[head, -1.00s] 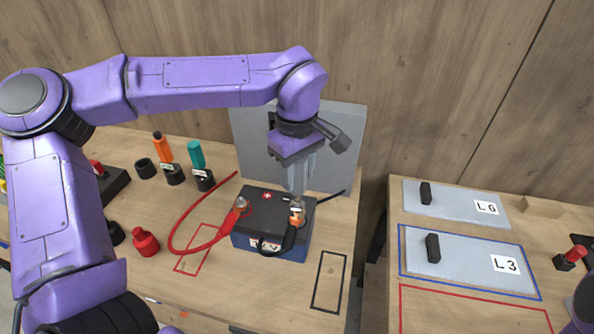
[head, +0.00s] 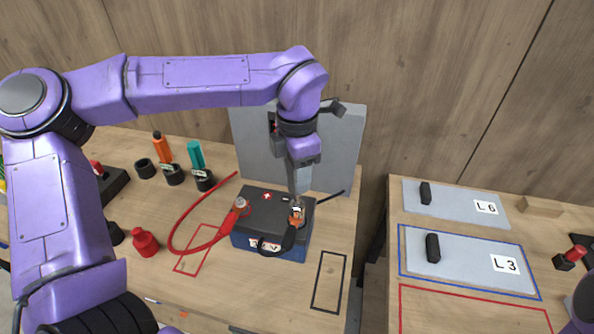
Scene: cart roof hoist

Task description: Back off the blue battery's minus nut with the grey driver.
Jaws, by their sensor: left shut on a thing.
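The blue battery (head: 275,243), with a dark top, stands on the left bench. Its plus post (head: 240,203) carries the red cable's clamp. At its right, the black cable's end with an orange part (head: 296,217) sits at the minus post. My left gripper (head: 299,190) points down over that post, shut on the grey driver (head: 298,202), which is mostly hidden by the fingers. The driver's lower end meets the minus post area; the nut is hidden, so I cannot tell how it is seated. My right gripper is out of view.
Orange (head: 162,148) and teal (head: 196,155) tools stand in black holders at the back left. A red knob-shaped part (head: 145,242) is at the left. A grey panel (head: 345,140) rises behind the battery. A black-outlined area (head: 329,282) is empty. The right bench holds plates L6 (head: 455,202) and L3 (head: 470,265).

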